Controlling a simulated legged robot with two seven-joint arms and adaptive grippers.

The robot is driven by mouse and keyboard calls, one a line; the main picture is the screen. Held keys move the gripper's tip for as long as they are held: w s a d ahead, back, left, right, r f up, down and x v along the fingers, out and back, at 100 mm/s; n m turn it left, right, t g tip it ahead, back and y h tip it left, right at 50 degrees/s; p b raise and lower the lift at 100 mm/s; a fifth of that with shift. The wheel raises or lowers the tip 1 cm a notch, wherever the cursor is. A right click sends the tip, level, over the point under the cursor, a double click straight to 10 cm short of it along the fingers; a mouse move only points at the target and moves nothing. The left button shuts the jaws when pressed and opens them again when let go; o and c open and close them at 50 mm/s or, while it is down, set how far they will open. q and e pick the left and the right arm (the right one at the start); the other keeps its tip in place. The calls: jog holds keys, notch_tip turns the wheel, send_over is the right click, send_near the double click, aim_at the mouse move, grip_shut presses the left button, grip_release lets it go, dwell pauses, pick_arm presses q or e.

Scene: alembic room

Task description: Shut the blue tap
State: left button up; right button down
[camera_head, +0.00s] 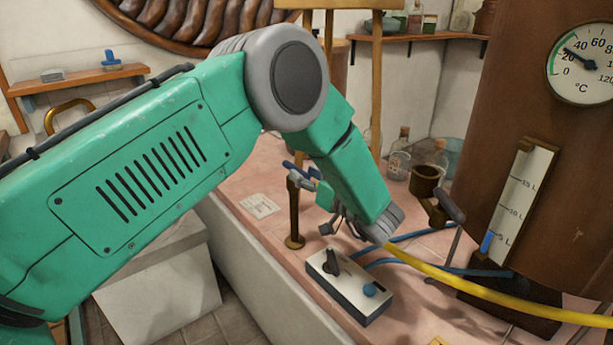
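The blue tap shows as a brass post (294,215) on the pink tiled counter, with a blue handle (299,171) at its top. My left arm comes in from the left and bends down just right of the tap, so part of the tap may be hidden. My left gripper (338,226) points down beside the post, low over the counter. Its dark fingers are small and partly behind my forearm; I cannot tell whether they are open or touch anything. My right gripper is not in view.
A white control box (340,295) with a black lever and a blue knob sits in front of the tap. Blue hoses and a yellow hose (470,286) run right. A large brown tank (550,180) with gauges stands right. Glass bottles (400,160) stand behind.

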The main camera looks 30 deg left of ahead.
pick_arm(q)
jog(key=shift+s+d, duration=0.15)
jog(key=shift+d, duration=0.1)
jog(key=v, duration=1.1)
jog(key=shift+d, duration=0.3)
jog(key=shift+f, duration=0.1)
